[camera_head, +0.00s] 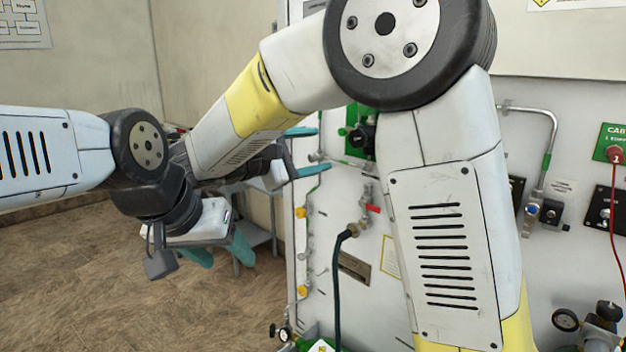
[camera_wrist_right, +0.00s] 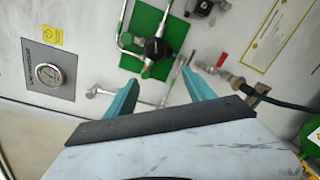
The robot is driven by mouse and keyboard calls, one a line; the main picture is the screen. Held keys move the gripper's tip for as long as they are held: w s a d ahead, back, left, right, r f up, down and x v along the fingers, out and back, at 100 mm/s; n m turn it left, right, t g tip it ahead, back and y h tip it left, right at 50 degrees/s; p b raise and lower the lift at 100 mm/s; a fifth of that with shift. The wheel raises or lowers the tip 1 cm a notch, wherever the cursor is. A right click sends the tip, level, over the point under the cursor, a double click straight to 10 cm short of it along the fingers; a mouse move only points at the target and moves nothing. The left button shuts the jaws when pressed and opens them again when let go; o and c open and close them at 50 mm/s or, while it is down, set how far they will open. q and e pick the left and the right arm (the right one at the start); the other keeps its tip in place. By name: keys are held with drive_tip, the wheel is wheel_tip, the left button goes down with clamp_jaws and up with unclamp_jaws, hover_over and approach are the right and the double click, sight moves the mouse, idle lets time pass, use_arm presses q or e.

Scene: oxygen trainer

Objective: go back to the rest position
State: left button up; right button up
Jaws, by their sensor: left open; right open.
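My right gripper (camera_head: 309,151) is at the end of the large white and yellow arm that crosses the head view. Its teal fingers are apart and empty, pointing at the white trainer panel (camera_head: 400,235). In the right wrist view the open fingers (camera_wrist_right: 160,77) frame the area just below a black knob (camera_wrist_right: 155,48) on a green plate (camera_wrist_right: 140,28). Nothing is between them; how far they are from the panel is hard to tell. My left gripper (camera_head: 218,253) hangs at left, open and empty, its teal fingers pointing down over the floor.
A red-levered valve (camera_head: 373,209) with a dark hose (camera_head: 338,290) is on the panel near the right gripper. A grey table (camera_head: 262,186) stands behind the grippers. The brown floor (camera_head: 90,270) at left is clear.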

drive_tip(key=s+d+f+m+g+y, duration=0.3)
drive_tip(key=s+d+f+g, duration=0.15)
drive_tip(key=d, duration=0.35)
drive_tip(key=s+d+f+m+g+y, duration=0.35)
drive_tip(key=s+d+f, duration=0.25)
drive_tip(key=d, duration=0.3)
drive_tip(key=s+a+f+m+t+y, duration=0.1)
drive_tip(key=s+a+m+t+y, duration=0.1)
drive_tip(key=s+m+y, duration=0.6)
drive_tip(key=shift+s+a+f, duration=0.15)
drive_tip(key=shift+s+a, duration=0.35)
drive_tip(key=shift+s, duration=0.15)
drive_tip(key=shift+m, duration=0.25)
